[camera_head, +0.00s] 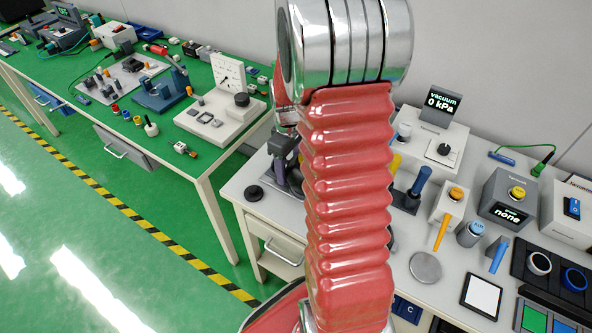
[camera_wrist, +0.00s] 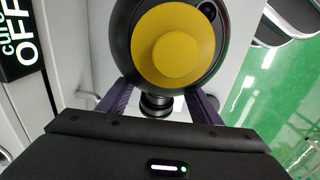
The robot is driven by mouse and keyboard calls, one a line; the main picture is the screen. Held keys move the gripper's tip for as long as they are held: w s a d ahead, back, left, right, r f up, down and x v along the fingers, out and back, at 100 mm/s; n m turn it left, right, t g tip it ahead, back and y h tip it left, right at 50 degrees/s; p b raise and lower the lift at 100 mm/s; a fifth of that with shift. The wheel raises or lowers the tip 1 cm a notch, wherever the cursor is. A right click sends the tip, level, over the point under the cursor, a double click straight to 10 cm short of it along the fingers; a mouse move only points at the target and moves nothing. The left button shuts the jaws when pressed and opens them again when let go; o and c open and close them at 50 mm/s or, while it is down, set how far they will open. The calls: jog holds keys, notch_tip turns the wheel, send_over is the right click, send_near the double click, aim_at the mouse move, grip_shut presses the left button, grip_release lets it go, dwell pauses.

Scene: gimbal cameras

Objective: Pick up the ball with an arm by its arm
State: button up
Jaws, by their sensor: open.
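The ball (camera_wrist: 176,45) shows large in the wrist view, at the top centre. It is black with a round yellow face and a small dark lens-like spot at its upper right. A short black arm (camera_wrist: 156,104) shows just below it. My gripper (camera_wrist: 162,95) is open, with one dark purple finger on each side of that arm. I cannot tell whether either finger touches it. The ball cannot be made out in the head view, where my red ribbed arm covers the middle.
A white workbench (camera_head: 232,188) holds a vacuum display (camera_head: 438,104), a grey box reading "none" (camera_head: 508,200), a grey disc (camera_head: 425,267) and a white-faced tablet (camera_head: 482,296). A second bench (camera_head: 205,180) stands left. The green floor (camera_head: 70,215) is open. An "OFF" display (camera_wrist: 20,40) is at left in the wrist view.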

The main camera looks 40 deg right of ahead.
aim_at(289, 162)
dwell(0.5)
jog(key=c, duration=1.5)
jog(key=shift+o, duration=0.2)
jog(key=shift+r, duration=0.1)
notch_tip(289, 162, up, 10)
jog(key=shift+f, duration=0.1)
